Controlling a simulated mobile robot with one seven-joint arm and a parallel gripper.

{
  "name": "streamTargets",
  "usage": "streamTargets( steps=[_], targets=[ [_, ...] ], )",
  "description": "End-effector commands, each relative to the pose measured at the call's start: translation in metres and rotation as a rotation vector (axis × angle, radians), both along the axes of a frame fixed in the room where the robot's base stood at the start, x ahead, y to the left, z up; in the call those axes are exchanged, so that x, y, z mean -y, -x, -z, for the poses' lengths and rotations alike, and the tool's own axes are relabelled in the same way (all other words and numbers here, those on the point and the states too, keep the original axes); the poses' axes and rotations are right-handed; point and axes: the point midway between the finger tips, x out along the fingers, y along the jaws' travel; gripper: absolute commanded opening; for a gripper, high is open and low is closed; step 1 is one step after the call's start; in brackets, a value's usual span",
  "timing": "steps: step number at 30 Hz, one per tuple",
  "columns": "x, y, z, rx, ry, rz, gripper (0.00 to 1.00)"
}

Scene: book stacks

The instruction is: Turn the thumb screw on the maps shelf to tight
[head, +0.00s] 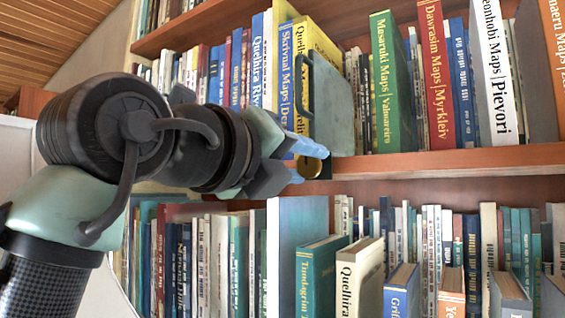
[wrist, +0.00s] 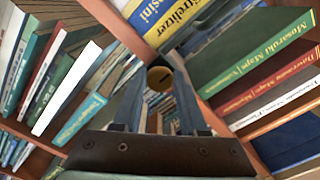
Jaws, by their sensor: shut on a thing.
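The thumb screw (head: 309,167) is a round brass knob at the front edge of the maps shelf (head: 450,164), below a grey-green bookend (head: 334,110). In the wrist view, the brass knob (wrist: 160,77) shows between the fingertips, with a dark line across its face. My gripper (head: 303,158) reaches in from the left with its blue fingers at the screw. In the wrist view, my gripper (wrist: 158,82) is shut on the screw, one finger on each side. The screw's shaft is hidden, and I cannot tell how tight it is.
Map books, including a green one (head: 391,85) and a red one (head: 436,75), stand right of the bookend. Yellow and blue books (head: 294,75) stand close above my gripper. The lower shelf holds many books, some jutting forward, such as a teal one (head: 318,275).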

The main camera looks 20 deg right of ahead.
Motion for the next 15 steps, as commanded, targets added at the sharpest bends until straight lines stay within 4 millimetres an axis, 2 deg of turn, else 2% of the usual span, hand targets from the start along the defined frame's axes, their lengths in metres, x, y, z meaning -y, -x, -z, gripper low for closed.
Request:
streamTargets(
  steps=[4, 5, 9, 15],
  targets=[
    [0.0001, -0.0003, 0.0013, -0.003, -0.002, 0.0, 0.0],
    [0.0001, -0.0003, 0.0013, -0.003, -0.002, 0.0, 0.46],
    [0.0002, -0.0003, 0.0011, -0.003, -0.001, 0.0, 0.71],
    [0.0001, -0.0002, 0.0006, -0.002, 0.0, 0.0, 0.71]
  ],
)
